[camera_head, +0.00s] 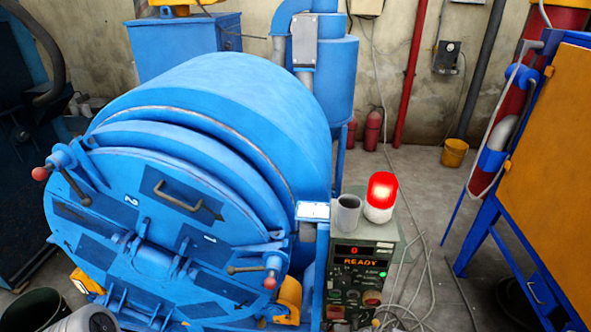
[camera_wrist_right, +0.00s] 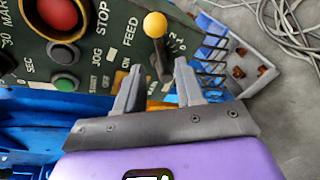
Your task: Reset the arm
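My right gripper (camera_wrist_right: 158,70) shows in the right wrist view, its two grey fingers apart with a clear gap between them. A lever with a yellow ball knob (camera_wrist_right: 155,25) and dark shaft stands on the green control panel (camera_wrist_right: 100,50), just ahead of the fingertips. I cannot tell whether a finger touches the shaft. In the head view the control box (camera_head: 365,245) displays 0 and READY, with a lit red lamp (camera_head: 381,192) on top. My left gripper is not in view.
The large blue drum machine (camera_head: 215,110) fills the left, with its round door (camera_head: 150,235) shut. An orange-panelled blue cabinet (camera_head: 550,160) stands at the right. Cables (camera_head: 425,260) lie on the floor beside the control box. A yellow bucket (camera_head: 455,152) stands near the wall.

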